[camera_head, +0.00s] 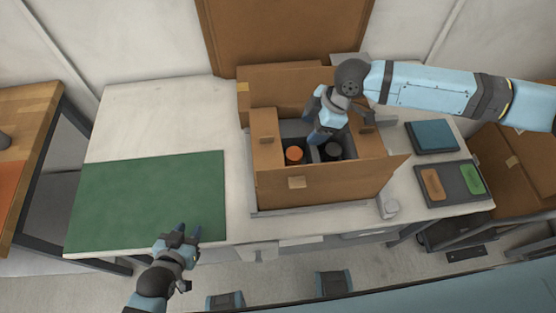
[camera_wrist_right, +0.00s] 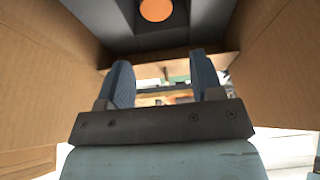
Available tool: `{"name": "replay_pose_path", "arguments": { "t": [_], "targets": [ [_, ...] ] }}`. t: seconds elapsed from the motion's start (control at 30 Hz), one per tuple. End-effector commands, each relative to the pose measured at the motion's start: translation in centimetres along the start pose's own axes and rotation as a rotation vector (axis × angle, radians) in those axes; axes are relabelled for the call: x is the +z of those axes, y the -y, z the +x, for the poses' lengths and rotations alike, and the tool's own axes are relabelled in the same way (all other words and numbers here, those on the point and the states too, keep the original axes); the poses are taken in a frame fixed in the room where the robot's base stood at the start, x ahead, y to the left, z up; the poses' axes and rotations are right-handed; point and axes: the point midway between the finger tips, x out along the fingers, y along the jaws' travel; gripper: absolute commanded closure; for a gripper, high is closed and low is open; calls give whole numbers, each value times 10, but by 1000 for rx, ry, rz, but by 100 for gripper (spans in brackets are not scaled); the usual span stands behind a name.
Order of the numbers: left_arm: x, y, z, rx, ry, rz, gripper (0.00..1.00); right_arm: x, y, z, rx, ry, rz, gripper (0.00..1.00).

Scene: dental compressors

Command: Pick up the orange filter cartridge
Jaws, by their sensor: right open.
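The orange filter cartridge (camera_head: 294,154) stands inside an open cardboard box (camera_head: 320,185), in a dark compartment on the left. Only its round orange top shows; it also appears at the top of the right wrist view (camera_wrist_right: 156,10). A dark round item (camera_head: 331,151) sits in the compartment to its right. My right gripper (camera_head: 316,134) reaches down into the box opening, to the right of the orange cartridge and apart from it. Its two blue fingers (camera_wrist_right: 165,82) are spread with nothing between them. My left gripper (camera_head: 182,232) is over the front edge of the green mat, with its fingers apart and empty.
The green mat (camera_head: 150,198) covers the table's left front and is clear. The box flaps stand open around my right gripper. A dark tray (camera_head: 452,196) with an orange and a green piece, and a blue case (camera_head: 432,136), lie at right.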

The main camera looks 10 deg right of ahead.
Motion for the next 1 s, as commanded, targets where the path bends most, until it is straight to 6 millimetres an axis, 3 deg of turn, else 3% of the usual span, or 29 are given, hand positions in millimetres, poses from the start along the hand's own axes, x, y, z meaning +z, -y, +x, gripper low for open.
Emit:
{"name": "replay_pose_path", "arguments": {
  "t": [0.17, 0.5, 0.77, 1.0],
  "targets": [
    [-1, 0, -1, 0, 0, -1, 64, 0, 0, 8, -1, 0, 1, 40],
    [-8, -2, -5, 0, -5, -3, 64, 0, 0, 71, -2, 0, 1, 40],
    [-10, 1, -6, -6, -4, -2, 64, 2, -1, 91, -1, 2, 1, 40],
    [-16, 3, -12, -10, -3, -1, 64, 8, -3, 125, -2, 1, 1, 40]
  ]
}}
